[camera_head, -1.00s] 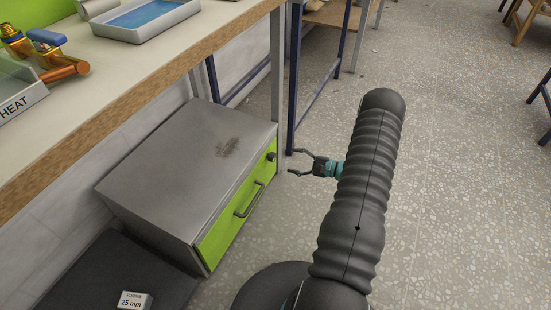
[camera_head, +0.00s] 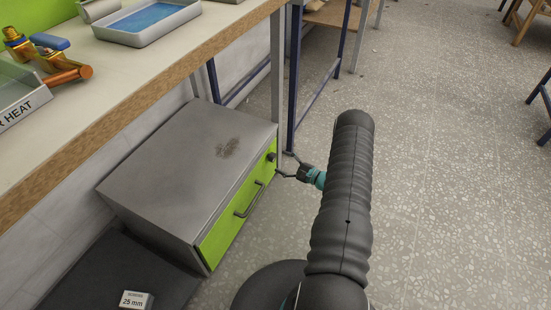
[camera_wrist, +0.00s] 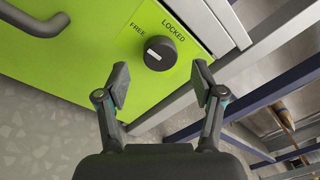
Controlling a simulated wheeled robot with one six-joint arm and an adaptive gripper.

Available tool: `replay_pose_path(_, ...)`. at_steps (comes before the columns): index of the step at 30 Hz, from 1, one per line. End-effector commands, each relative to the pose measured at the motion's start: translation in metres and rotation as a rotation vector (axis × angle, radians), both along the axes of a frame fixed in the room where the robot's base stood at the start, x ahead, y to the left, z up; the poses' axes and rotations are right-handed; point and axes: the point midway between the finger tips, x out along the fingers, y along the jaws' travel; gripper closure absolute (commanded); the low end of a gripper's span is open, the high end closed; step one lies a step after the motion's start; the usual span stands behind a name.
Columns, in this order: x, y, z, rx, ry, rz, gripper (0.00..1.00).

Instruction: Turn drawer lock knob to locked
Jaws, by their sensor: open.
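The drawer lock knob (camera_wrist: 160,53) is a round dark knob on the green drawer front (camera_wrist: 95,60). In the wrist view its pale mark points toward the upper left, on the side of the word FREE; LOCKED is printed above and to the right. My gripper (camera_wrist: 162,85) is open, with its fingertips just short of the knob and to either side of it; no contact shows. In the head view the knob (camera_head: 271,157) is at the far end of the drawer front, and my gripper (camera_head: 281,163) is close to it, partly hidden by my arm.
The drawer handle (camera_head: 249,199) is left of the knob in the wrist view. The grey cabinet (camera_head: 190,160) stands below the workbench (camera_head: 140,85). Bench legs (camera_head: 277,85) and a blue frame (camera_head: 294,80) rise close behind the knob.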

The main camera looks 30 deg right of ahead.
Motion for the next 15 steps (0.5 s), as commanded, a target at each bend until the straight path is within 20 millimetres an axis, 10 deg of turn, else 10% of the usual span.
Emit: replay_pose_path(15,0.035,0.023,0.000,0.001,0.001,0.000,0.32)
